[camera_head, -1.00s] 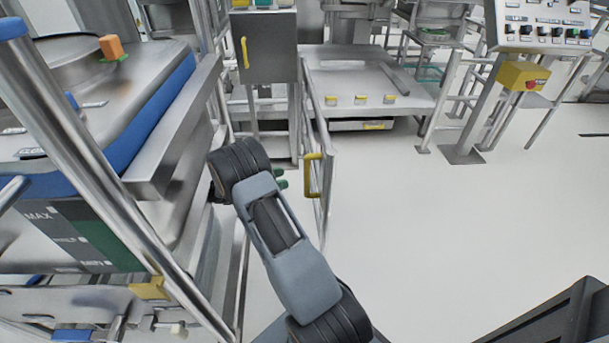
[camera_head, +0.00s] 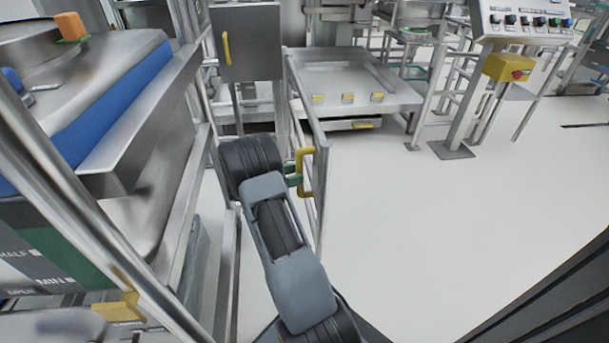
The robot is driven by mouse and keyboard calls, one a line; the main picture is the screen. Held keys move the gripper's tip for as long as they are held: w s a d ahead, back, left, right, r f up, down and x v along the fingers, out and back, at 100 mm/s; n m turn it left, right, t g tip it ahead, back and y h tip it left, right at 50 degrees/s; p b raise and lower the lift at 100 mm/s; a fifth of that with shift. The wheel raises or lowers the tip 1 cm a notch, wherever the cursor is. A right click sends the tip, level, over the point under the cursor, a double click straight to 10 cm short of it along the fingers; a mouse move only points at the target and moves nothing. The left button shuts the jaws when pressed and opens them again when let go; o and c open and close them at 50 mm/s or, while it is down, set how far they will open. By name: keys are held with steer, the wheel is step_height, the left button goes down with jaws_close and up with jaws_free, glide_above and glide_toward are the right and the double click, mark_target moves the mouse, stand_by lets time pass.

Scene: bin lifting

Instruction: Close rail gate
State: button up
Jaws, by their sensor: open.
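The rail gate (camera_head: 321,200) is a grey metal tube frame. It stands out from the platform at the back toward me, just right of my arm. Its yellow handle (camera_head: 302,172) is on the near end of the gate. My gripper (camera_head: 293,176) is mostly hidden behind my dark wrist. Only its green fingertips show, open, right at the left side of the handle. I cannot tell whether they touch the handle or stand around it.
A steel machine with a blue edge (camera_head: 110,105) and slanted rails fills the left side. A grey cabinet (camera_head: 247,42) with a yellow handle and a low platform (camera_head: 400,95) stand behind. A control panel (camera_head: 525,22) is at the right. The white floor right of the gate is clear.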

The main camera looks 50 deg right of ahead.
steer(key=shift+b+x, duration=0.45)
steer(key=shift+x, duration=1.45)
steer(key=shift+c, duration=0.3)
jaws_close()
